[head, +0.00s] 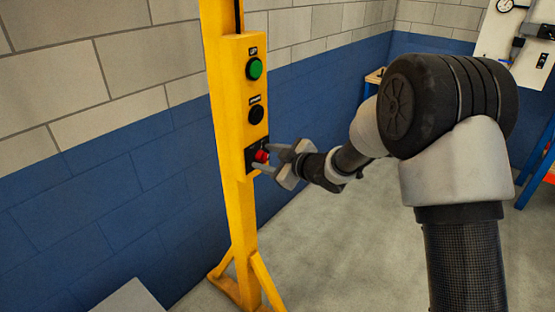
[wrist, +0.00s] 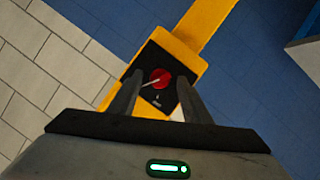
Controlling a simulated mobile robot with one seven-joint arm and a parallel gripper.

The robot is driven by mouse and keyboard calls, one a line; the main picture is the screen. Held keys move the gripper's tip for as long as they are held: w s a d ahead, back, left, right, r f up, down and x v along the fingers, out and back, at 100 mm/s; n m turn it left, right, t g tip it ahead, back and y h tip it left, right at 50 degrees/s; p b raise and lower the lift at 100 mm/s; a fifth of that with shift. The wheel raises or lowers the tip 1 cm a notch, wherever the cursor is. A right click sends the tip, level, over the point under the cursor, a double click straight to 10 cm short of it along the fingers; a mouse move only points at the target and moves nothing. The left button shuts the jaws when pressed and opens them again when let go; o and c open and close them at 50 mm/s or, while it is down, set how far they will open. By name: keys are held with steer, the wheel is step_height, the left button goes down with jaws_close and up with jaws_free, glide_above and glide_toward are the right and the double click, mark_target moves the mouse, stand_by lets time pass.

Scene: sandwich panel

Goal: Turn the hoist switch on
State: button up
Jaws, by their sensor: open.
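The hoist switch is a red rotary knob (head: 262,156) on a black plate (head: 251,159), low on a yellow control box (head: 228,108). In the wrist view the red knob (wrist: 161,78) carries a pale pointer line, which points to the lower left in that picture. My gripper (head: 262,157) is at the knob, its fingers open. In the wrist view my gripper (wrist: 156,97) has one finger on each side of the knob, with gaps visible. I cannot tell whether a finger touches it. The small label on the plate is too blurred to read.
A green button (head: 254,68) and a black button (head: 256,113) sit above the switch on the same box. The yellow post (head: 243,230) stands on splayed feet before a blue and grey block wall (head: 90,190).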

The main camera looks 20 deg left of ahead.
steer(key=v, duration=1.7)
steer(key=shift+d, duration=0.1)
